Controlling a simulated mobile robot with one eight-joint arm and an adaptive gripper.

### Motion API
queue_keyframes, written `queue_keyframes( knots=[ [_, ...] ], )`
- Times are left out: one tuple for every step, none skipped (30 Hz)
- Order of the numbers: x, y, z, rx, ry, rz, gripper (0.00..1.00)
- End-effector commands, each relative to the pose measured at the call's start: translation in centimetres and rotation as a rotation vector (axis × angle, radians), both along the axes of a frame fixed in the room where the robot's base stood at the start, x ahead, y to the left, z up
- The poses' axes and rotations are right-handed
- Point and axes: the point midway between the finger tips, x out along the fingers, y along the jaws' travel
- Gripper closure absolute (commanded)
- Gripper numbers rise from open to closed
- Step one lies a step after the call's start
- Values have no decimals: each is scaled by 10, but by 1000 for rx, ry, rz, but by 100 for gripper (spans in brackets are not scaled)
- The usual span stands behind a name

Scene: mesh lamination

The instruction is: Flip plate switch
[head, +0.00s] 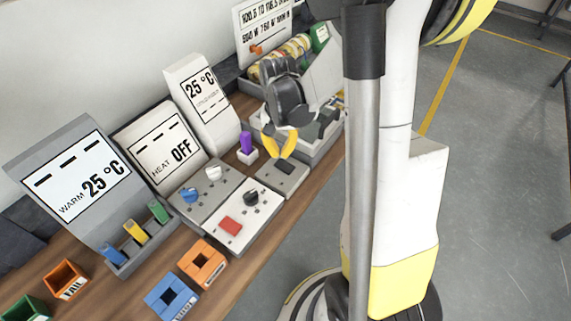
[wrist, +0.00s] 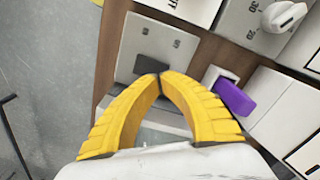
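A grey plate (head: 271,179) with a dark rocker switch (head: 285,168) lies on the wooden bench. In the wrist view the plate (wrist: 172,42) and the dark switch (wrist: 153,68) show just beyond my fingertips, which partly cover the switch. My gripper (head: 277,157) has yellow fingers and points down over this plate. In the wrist view the fingertips (wrist: 160,76) meet, with nothing seen between them. I cannot tell whether they touch the switch.
A purple block (head: 246,142) stands beside the plate. Panels with blue, white and black knobs (head: 251,198) and a red button (head: 230,226) lie to the left. Display screens (head: 90,180) stand behind. Coloured boxes (head: 203,262) sit nearer the front.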

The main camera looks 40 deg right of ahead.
Motion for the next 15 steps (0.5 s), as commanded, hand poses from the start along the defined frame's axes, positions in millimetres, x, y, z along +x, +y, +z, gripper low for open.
queue_keyframes(
  knots=[
    [0, 0, 0, 0, 0, 0, 100],
    [0, 0, 0, 0, 0, 0, 100],
    [0, 0, -1, 0, 0, 0, 100],
    [0, 0, -1, 0, 0, 0, 100],
    [0, 0, -2, 0, 0, 0, 100],
    [0, 0, -2, 0, 0, 0, 100],
    [0, 0, -3, 0, 0, 0, 100],
    [0, 0, -3, 0, 0, 0, 100],
    [0, 0, -4, 0, 0, 0, 100],
    [0, 0, -4, 0, 0, 0, 100],
    [0, 0, -5, 0, 0, 0, 100],
    [0, 0, -6, 0, 0, 0, 100],
    [0, 0, -6, 0, 0, 0, 100],
    [0, 0, -6, 0, 0, 0, 100],
    [0, 0, -7, 0, 0, 0, 100]
  ],
)
